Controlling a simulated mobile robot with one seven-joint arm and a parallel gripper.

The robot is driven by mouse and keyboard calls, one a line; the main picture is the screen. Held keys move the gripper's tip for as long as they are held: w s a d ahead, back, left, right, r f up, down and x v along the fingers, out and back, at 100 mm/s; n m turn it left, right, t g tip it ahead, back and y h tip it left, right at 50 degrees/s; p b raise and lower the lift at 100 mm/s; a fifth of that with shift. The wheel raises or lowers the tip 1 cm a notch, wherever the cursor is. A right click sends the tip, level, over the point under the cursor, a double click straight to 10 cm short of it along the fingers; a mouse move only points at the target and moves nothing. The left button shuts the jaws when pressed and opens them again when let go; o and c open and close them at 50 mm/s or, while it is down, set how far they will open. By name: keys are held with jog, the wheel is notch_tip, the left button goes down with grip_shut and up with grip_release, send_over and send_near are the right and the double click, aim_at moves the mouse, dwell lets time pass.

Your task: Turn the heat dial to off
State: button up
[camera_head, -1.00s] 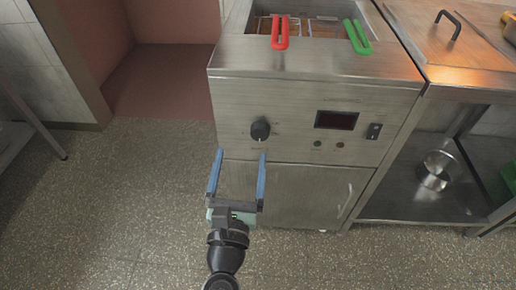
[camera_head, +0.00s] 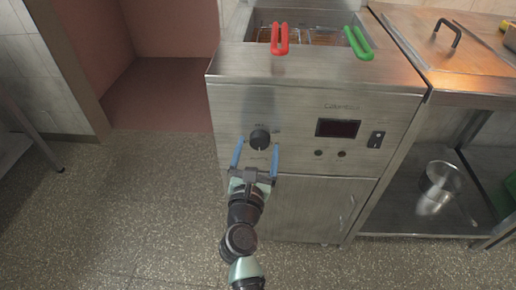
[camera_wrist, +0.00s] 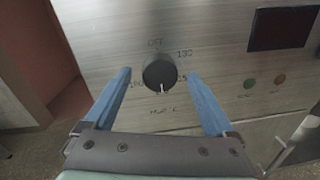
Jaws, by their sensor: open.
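The heat dial (camera_head: 260,138) is a round black knob on the steel front panel of the fryer (camera_head: 300,95). In the wrist view the dial (camera_wrist: 160,74) has a pale pointer mark aimed downward, away from the "OFF" label (camera_wrist: 155,43) at its top. Other markings around it include "130" at upper right. My gripper (camera_head: 257,157) has two blue fingers, spread wide apart. In the wrist view my gripper (camera_wrist: 158,92) has one finger on each side below the dial, with gaps between fingers and knob. It holds nothing.
A dark display (camera_head: 338,128), a rocker switch (camera_head: 376,139) and two small round lights are right of the dial. Red (camera_head: 279,39) and green (camera_head: 357,42) basket handles stick out at the fryer's top. A steel pot (camera_head: 440,180) sits on the right shelf. Open floor lies left.

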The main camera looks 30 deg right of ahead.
jog(key=shift+w+d, duration=0.25)
jog(key=shift+w, duration=0.15)
jog(key=c, duration=1.4)
